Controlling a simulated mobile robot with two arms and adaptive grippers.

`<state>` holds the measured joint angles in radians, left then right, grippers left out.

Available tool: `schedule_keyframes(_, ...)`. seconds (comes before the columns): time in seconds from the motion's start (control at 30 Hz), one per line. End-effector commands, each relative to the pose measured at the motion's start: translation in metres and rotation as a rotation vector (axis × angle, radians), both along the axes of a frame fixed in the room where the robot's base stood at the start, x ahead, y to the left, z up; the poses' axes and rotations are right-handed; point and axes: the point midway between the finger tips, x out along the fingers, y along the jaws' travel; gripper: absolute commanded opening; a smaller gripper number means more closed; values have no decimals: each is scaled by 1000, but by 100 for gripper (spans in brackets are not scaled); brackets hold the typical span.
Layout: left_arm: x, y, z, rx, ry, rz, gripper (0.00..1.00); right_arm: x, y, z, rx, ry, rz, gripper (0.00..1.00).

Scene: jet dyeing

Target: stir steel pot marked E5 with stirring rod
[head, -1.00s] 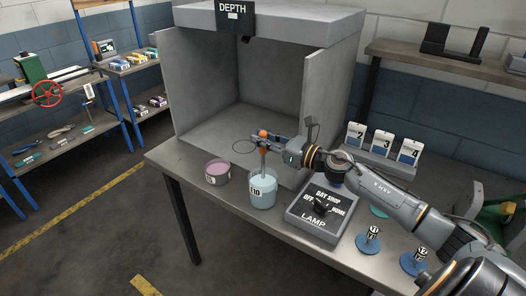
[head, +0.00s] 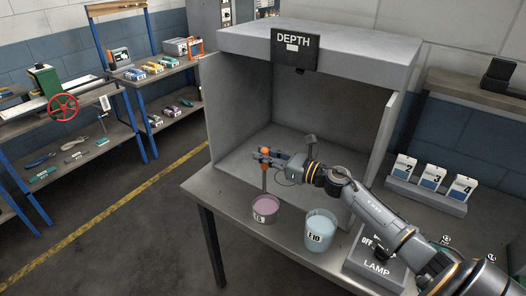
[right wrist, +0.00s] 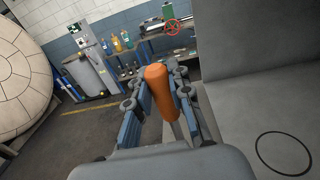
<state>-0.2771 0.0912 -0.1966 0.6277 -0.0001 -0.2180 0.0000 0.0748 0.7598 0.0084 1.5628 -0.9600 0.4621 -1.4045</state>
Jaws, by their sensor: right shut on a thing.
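The steel pot (head: 265,216) holds a mauve liquid and stands near the table's front left edge; its small label seems to read E5. My right gripper (head: 268,157) is shut on the stirring rod (head: 264,180), above the pot and toward its far side. The rod hangs nearly upright, with its lower end at the pot's opening; I cannot tell whether it touches the liquid. In the right wrist view the rod's orange handle (right wrist: 163,92) stands between the fingers. My left gripper is out of view.
A glass beaker marked E10 (head: 319,232) with pale blue liquid stands right of the pot. The lamp switch box (head: 377,265) is further right. The grey booth marked DEPTH (head: 232,105) stands behind, its floor mostly clear. Numbered cards (head: 431,180) stand at the right.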

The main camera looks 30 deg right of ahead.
Motion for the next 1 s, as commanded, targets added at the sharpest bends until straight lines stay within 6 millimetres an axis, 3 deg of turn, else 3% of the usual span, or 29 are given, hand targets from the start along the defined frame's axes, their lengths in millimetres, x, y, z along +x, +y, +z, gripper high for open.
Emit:
schedule_keyframes(0.2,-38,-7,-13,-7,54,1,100,0,0,-14,1,0,-1,0)
schedule_keyframes(0.3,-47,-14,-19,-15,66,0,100,0,0,-23,1,0,-1,0)
schedule_keyframes(0.43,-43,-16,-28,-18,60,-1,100,0,0,-36,2,1,0,0)
schedule_keyframes(0.7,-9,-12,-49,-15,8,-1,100,0,0,-64,-1,0,0,0)
schedule_keyframes(1.0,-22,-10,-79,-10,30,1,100,0,0,-91,0,0,0,0)
